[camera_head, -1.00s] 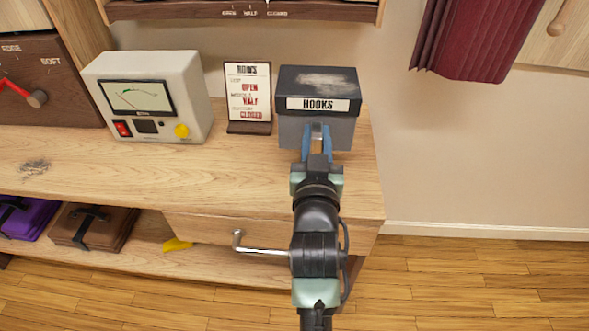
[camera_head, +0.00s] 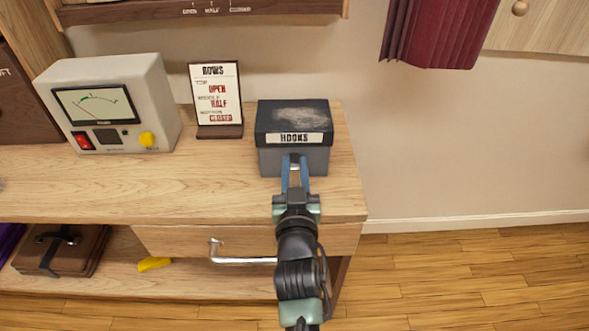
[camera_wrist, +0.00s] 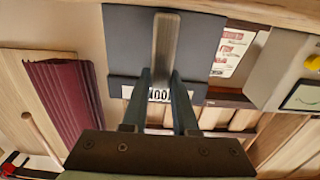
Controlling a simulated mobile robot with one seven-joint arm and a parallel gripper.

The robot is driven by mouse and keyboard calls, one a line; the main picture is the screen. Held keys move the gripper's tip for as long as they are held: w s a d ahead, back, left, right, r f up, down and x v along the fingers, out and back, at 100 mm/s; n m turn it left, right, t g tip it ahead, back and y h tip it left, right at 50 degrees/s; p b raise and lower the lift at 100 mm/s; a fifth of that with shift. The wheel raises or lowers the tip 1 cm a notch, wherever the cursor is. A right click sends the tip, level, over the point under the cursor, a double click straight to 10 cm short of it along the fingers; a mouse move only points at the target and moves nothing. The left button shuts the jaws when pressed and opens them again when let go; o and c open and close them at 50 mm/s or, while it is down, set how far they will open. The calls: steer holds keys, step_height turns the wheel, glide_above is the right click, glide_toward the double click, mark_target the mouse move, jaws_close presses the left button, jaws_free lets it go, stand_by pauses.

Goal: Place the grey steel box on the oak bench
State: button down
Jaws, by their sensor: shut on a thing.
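The grey steel box (camera_head: 293,160) has a darker lid and a "HOOKS" label. It is upright over the right end of the light wooden oak bench (camera_head: 190,190). I cannot tell for sure whether its underside touches the bench top. My gripper (camera_head: 294,165) reaches it from the front, its blue fingers shut on the handle below the label. The box's back and underside are hidden.
A "ROWS" sign (camera_head: 215,95) stands close left of the box, and a white meter (camera_head: 105,108) farther left. Bare bench lies in front of the meter and sign. Below are a drawer (camera_head: 180,240) with a metal handle and a brown case (camera_head: 62,252) on the lower shelf.

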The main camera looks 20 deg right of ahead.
steer(key=shift+r, duration=0.2)
steer(key=c, duration=1.1)
jaws_free()
steer(key=shift+f, duration=0.3)
steer(key=shift+c, duration=0.2)
steer(key=o, duration=0.5)
steer(key=shift+r, duration=0.1)
steer(key=shift+c, duration=0.2)
steer(key=shift+r, duration=0.1)
steer(key=v, duration=1.2)
steer(key=shift+r, duration=0.1)
